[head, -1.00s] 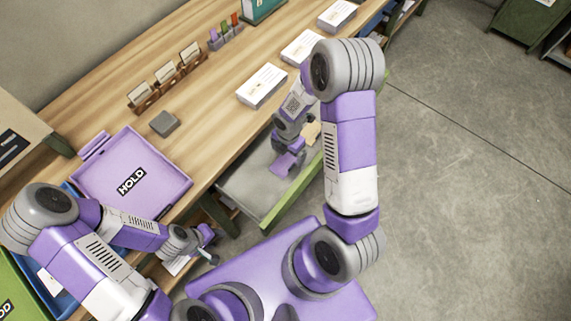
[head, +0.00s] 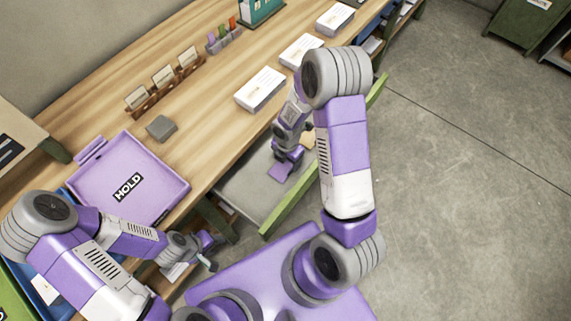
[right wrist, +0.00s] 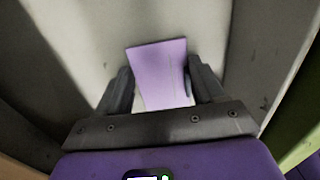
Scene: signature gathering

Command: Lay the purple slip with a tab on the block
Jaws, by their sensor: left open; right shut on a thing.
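My right gripper (head: 287,157) is shut on a purple slip (head: 281,171), over the grey-floored open tray below the table's front edge. In the right wrist view the slip (right wrist: 158,72) sticks out beyond the fingertips (right wrist: 160,92); I cannot make out a tab on it. Three white blocks with printed tops stand along the table: a near one (head: 260,90), a middle one (head: 301,51) and a far one (head: 335,18). The slip is apart from all of them. My left gripper (head: 211,252) is open and empty, low in front of the table.
A purple HOLD tray (head: 165,190) lies on the table at left. A small grey block (head: 161,128), a brown card rack (head: 163,80) and a holder with coloured tabs (head: 223,40) stand behind. The grey tray (head: 240,195) has a green front edge (head: 290,207).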

